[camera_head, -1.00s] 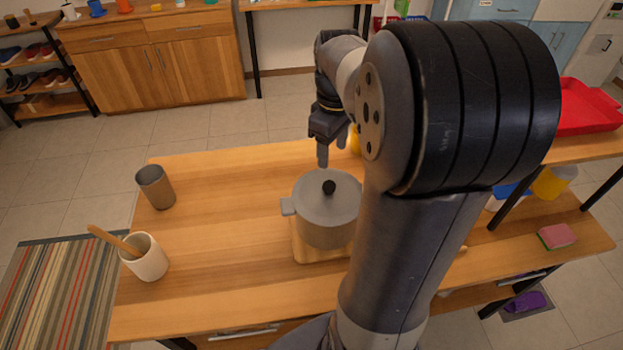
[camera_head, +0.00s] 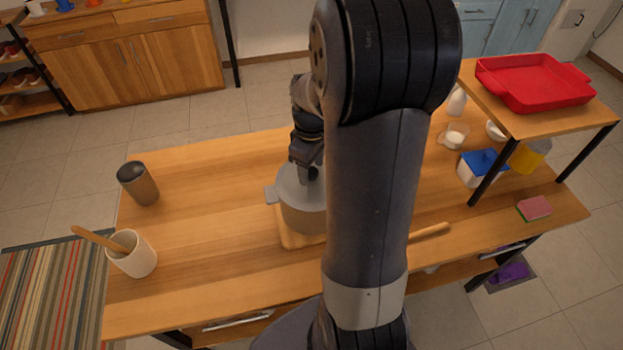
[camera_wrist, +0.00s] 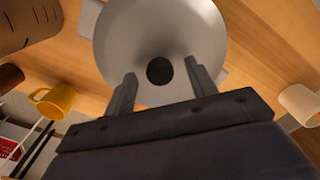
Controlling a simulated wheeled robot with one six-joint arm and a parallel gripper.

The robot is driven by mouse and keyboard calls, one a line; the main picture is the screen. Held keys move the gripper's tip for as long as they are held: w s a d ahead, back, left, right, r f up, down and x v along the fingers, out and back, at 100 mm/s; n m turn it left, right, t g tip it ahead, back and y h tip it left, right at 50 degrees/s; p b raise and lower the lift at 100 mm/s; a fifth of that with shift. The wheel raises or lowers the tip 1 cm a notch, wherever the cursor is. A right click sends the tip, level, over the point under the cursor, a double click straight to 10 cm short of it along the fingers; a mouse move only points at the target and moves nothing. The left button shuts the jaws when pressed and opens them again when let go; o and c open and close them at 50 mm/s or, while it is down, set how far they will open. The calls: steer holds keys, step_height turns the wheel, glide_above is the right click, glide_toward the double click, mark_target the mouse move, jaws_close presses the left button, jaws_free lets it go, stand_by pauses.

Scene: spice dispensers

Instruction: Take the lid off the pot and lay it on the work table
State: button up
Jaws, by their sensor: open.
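The grey pot (camera_head: 300,216) stands on a wooden board (camera_head: 290,240) on the work table (camera_head: 200,240). Its grey lid (camera_head: 287,184) is on top, with a round black knob (camera_head: 313,173). My arm hides the pot's right side in the head view. My gripper (camera_head: 308,170) is over the lid, pointing down at the knob. In the wrist view my gripper (camera_wrist: 160,82) is open, and the lid (camera_wrist: 120,40) fills the upper middle. The knob (camera_wrist: 160,70) appears between the two fingertips, but I cannot tell whether they touch it.
A brown cup (camera_head: 138,184) and a white crock (camera_head: 138,258) with a wooden spoon stand at the left. A raised shelf (camera_head: 545,122) with a red tray (camera_head: 535,85) is at the right. The table between crock and pot is clear.

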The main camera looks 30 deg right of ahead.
steer(key=shift+c, duration=0.3)
jaws_close()
steer(key=shift+r, duration=0.15)
